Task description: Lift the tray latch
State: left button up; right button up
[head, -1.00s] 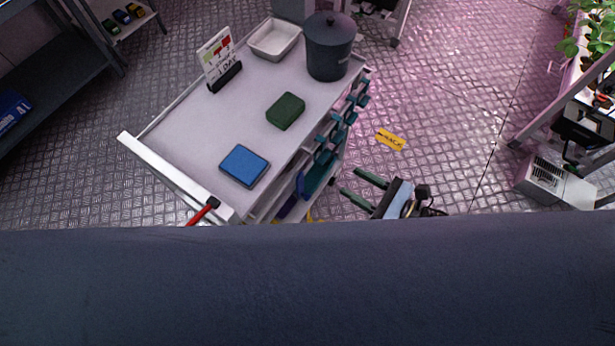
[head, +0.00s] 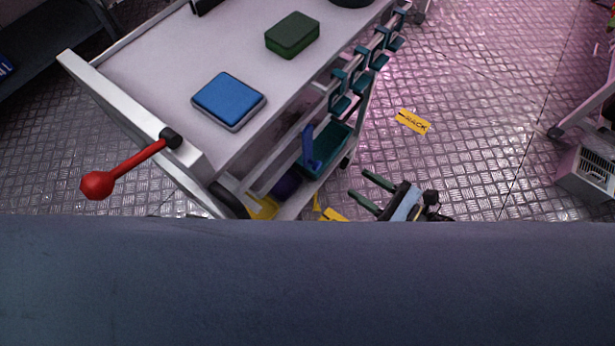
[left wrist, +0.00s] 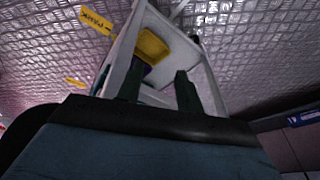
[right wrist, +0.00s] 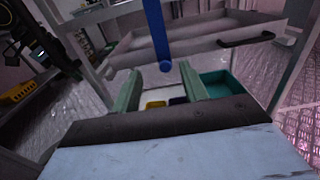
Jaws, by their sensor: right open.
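A blue lever (right wrist: 157,35) hangs from the side of the white cart; in the right wrist view its rounded lower end shows beyond and between my fingers. A blue upright piece (head: 309,148) shows at the cart's side in the head view. A red lever with a ball end (head: 125,170) sticks out from the cart's near corner. My right gripper (head: 364,189) is open and empty, right of the cart and apart from it; its fingers also show in the right wrist view (right wrist: 160,88). My left gripper (left wrist: 159,90) is open and empty, facing the cart's frame, and hidden in the head view.
The cart top (head: 150,60) carries a blue box (head: 229,98) and a green box (head: 292,34). Teal bins (head: 328,145) and a yellow bin (head: 262,207) sit below. A yellow floor sign (head: 412,121) lies right of the cart. Floor to the right is largely clear.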

aim_at(319, 167)
notch_tip(319, 167, down, 5)
jog(key=b, duration=0.3)
jog(key=b+x, duration=0.1)
jog(key=x, duration=0.7)
jog(key=shift+w+a+r, duration=0.1)
jog(key=shift+w+a, duration=0.15)
jog(key=shift+a, duration=0.05)
jog(key=x, duration=0.3)
jog(key=shift+w+a+b, duration=0.2)
jog(key=shift+a+b, duration=0.1)
jog(key=shift+b, duration=0.1)
pick_arm(q)
notch_tip(319, 167, up, 6)
jog(key=w+d+t, duration=0.1)
jog(key=t, duration=0.1)
jog(key=shift+w+d+h, duration=0.25)
jog(key=shift+w+h, duration=0.05)
pick_arm(e)
jog(key=shift+w+a, duration=0.25)
jog(key=shift+a, duration=0.15)
pick_arm(q)
jog(key=shift+f, duration=0.1)
pick_arm(e)
grip_shut()
